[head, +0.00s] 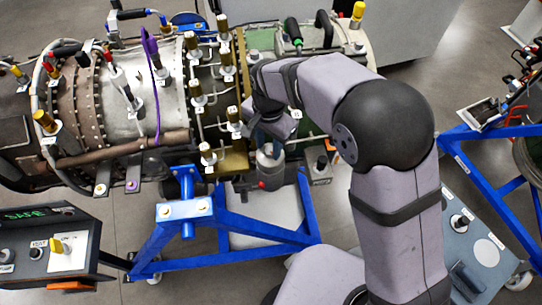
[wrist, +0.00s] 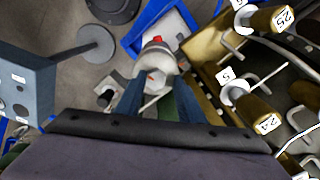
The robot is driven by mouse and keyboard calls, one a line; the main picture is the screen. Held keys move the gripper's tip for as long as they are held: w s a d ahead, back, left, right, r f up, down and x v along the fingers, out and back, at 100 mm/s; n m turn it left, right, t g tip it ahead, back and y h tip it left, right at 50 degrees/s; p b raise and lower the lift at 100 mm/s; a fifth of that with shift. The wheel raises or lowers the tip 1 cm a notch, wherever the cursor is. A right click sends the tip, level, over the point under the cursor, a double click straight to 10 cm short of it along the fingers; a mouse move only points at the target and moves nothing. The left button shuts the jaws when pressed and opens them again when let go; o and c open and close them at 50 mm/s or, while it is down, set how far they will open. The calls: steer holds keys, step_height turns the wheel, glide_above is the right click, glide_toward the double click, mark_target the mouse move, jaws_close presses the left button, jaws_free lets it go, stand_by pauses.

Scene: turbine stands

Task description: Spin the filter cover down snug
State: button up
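The filter cover appears to be the pale grey cylinder top with a hex nut (wrist: 155,75), seen in the wrist view between and just beyond my fingertips. The filter body with a red fitting shows in the head view (head: 270,168), upright at the turbine's lower side. My gripper (head: 270,138) points down at its top; in the wrist view my gripper (wrist: 158,84) has its two blue-grey fingers apart, one on each side of the cover. Whether the fingers touch the cover cannot be made out. The cover's seam is hidden.
Brass-coloured numbered plugs (wrist: 255,108) stand close to the right of my fingers in the wrist view. The blue stand frame (head: 250,228) lies below. A small box with a black knob (head: 321,165) sits just right of the filter. A control box (head: 50,245) is at lower left.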

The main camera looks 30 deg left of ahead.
mark_target(270, 150)
steer(key=shift+s+d+f, duration=0.25)
steer(key=shift+d+f, duration=0.3)
steer(key=shift+r, duration=0.2)
steer(key=shift+o, duration=1)
steer(key=shift+w+a+r, duration=0.1)
steer(key=shift+r, duration=0.5)
steer(key=shift+a+r+p, duration=0.1)
steer(key=shift+r+p, duration=0.2)
steer(key=shift+r, duration=1.55)
steer(key=shift+c, duration=0.5)
